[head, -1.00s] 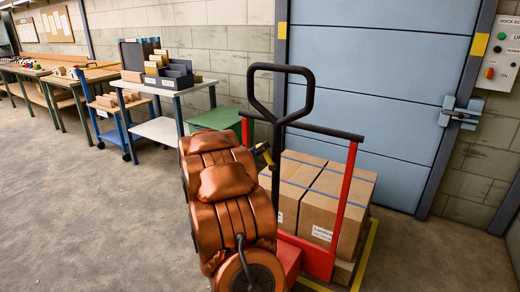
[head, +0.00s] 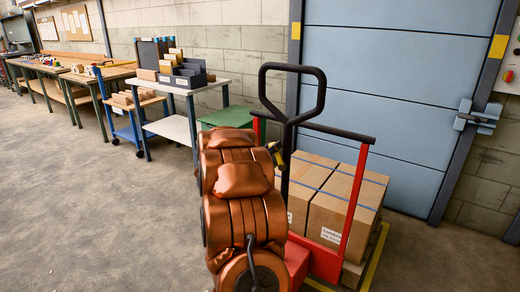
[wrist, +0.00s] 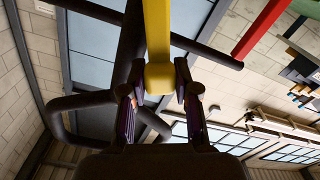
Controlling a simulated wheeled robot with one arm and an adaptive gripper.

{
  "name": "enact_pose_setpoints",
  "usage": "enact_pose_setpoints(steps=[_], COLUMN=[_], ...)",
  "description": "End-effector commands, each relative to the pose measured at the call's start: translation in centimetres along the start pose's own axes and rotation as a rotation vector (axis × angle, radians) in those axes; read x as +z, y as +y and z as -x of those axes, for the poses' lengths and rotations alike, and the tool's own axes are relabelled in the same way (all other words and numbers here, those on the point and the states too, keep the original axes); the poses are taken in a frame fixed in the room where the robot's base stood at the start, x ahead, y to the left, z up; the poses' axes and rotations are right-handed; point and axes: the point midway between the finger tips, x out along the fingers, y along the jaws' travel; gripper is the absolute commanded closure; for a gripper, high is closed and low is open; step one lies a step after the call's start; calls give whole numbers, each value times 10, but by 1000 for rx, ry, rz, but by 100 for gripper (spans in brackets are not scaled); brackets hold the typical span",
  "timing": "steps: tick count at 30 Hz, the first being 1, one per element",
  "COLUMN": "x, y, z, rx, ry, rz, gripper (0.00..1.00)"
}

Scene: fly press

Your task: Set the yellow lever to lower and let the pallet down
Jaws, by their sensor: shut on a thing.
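The pallet truck has a red frame (head: 328,262) and an upright black loop handle (head: 321,95), which also shows in the wrist view (wrist: 62,105). The yellow lever (wrist: 158,35) is at the handle post, and its rounded end sits between my fingers. My gripper (wrist: 158,80) is shut on it. In the head view the lever (head: 278,157) is small and partly hidden by my arm. Two cartons (head: 345,208) stand on the pallet (head: 351,277) behind the red frame. The pallet's height above the floor is hard to tell.
A yellow floor line (head: 376,255) edges the pallet's spot. A blue dock door (head: 390,80) is behind, with a latch (head: 477,117) at its right. A green box (head: 228,116), a grey table (head: 180,82) and workbenches stand along the wall. The floor at left is clear.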

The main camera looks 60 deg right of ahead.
Motion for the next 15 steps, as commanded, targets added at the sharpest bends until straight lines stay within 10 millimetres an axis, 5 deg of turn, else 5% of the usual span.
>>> enact_pose_setpoints(steps=[9, 10, 15], x=[3, 3, 3], y=[7, 7, 6], z=[-4, -4, -4], rx=[10, 10, 8], ry=[-6, -6, -5], rz=[-15, -15, -15], gripper=[100, 68, 50])
